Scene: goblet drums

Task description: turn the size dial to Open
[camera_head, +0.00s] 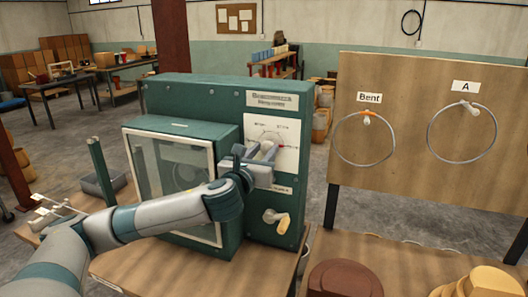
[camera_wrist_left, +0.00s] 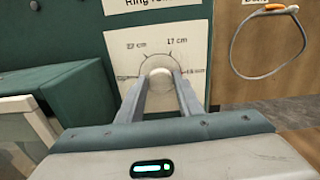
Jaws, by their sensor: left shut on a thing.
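The size dial (camera_wrist_left: 160,70) is a pale round knob on a white plate (camera_wrist_left: 185,28) marked with sizes such as 22 cm and 17 cm. The plate (camera_head: 283,132) sits on the front of a dark green machine (camera_head: 215,92). My left gripper (camera_wrist_left: 160,84) is shut on the dial, one finger on each side. In the head view my left gripper (camera_head: 265,153) covers most of the dial, and the dial's pointer setting cannot be read. My right gripper is not in view.
A glass-fronted door (camera_head: 178,185) is on the machine's left, and a crank handle (camera_head: 277,220) is below the dial. A wooden board (camera_head: 410,190) with hanging rings, labelled Bent and A, stands to the right. Wooden drum pieces (camera_head: 343,280) lie at the lower right.

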